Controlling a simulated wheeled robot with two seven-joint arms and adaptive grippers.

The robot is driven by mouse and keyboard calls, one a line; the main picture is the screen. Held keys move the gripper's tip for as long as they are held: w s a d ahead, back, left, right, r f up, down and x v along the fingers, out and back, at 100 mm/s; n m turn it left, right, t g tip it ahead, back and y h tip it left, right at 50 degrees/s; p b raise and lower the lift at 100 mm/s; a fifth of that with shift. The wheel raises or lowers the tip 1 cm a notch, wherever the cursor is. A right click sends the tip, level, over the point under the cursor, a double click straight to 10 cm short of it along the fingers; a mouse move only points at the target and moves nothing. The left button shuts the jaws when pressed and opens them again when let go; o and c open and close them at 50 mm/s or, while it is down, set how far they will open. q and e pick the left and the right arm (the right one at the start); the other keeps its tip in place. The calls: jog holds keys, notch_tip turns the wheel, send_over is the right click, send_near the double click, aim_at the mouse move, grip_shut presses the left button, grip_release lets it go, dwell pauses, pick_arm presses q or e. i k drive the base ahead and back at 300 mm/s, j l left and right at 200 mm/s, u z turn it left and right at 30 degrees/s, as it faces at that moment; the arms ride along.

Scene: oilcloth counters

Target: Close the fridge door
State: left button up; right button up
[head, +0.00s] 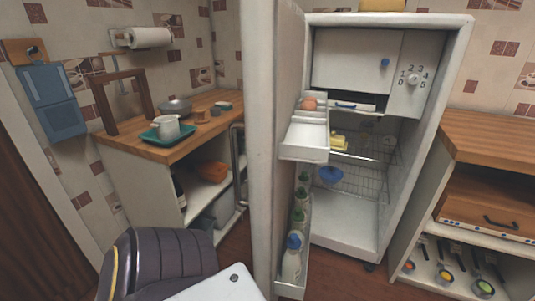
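The white fridge (455,60) stands right of centre with its inside showing. Its door (262,150) is wide open, swung out toward me from the fridge's left side. I see the door nearly edge-on. Its inner side carries a white upper bin (304,152) with an orange-brown item in it, and a lower rack (291,290) with several bottles. Neither of my grippers shows in the head view, so I cannot see their state.
A dark ribbed chair-like object (165,262) and a white flat surface (215,288) are at the bottom, left of the door. A wooden counter (180,145) with a green tray (167,131) is behind left. Another wooden counter (490,135) stands right. Brown floor (345,275) shows before the fridge.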

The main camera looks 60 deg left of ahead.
aim_at(279, 135)
jog(key=k+j, duration=0.1)
jog(key=k, duration=0.2)
jog(key=j+u, duration=0.75)
jog(key=i+j+u, duration=0.1)
jog(key=j+u, duration=0.25)
